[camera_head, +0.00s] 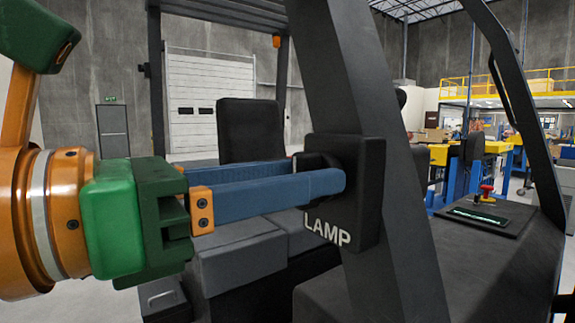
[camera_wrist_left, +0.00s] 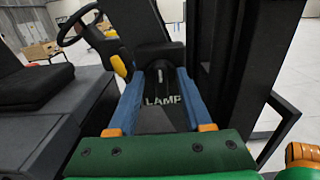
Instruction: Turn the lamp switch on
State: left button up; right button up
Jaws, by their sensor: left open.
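A dark box marked LAMP (camera_head: 367,205) is fixed to a slanted black post of a vehicle cab. The box also shows in the left wrist view, with its LAMP label (camera_wrist_left: 163,100) between my fingers. My left gripper (camera_head: 318,172) has two blue fingers, spread apart, reaching to the front of the box. In the left wrist view my left gripper (camera_wrist_left: 157,78) has its fingertips on either side of a dark switch part (camera_wrist_left: 160,73). Whether they touch it, and the switch's position, cannot be told. My right gripper is not in view.
The slanted post (camera_head: 345,70) crosses the view. A seat (camera_head: 250,132) stands behind the fingers. A dark console (camera_head: 490,225) with a red knob (camera_head: 486,190) is at the right. In the left wrist view a steering wheel (camera_wrist_left: 83,20) is at the upper left.

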pick_arm(q)
jog(key=shift+s, duration=0.1)
grip_shut()
jog(key=shift+m, duration=0.3)
jog(key=shift+s+m+b, duration=0.15)
jog(key=shift+m+b, duration=0.8)
jog(key=shift+m, duration=4.65)
grip_release()
jog(key=shift+d, duration=0.15)
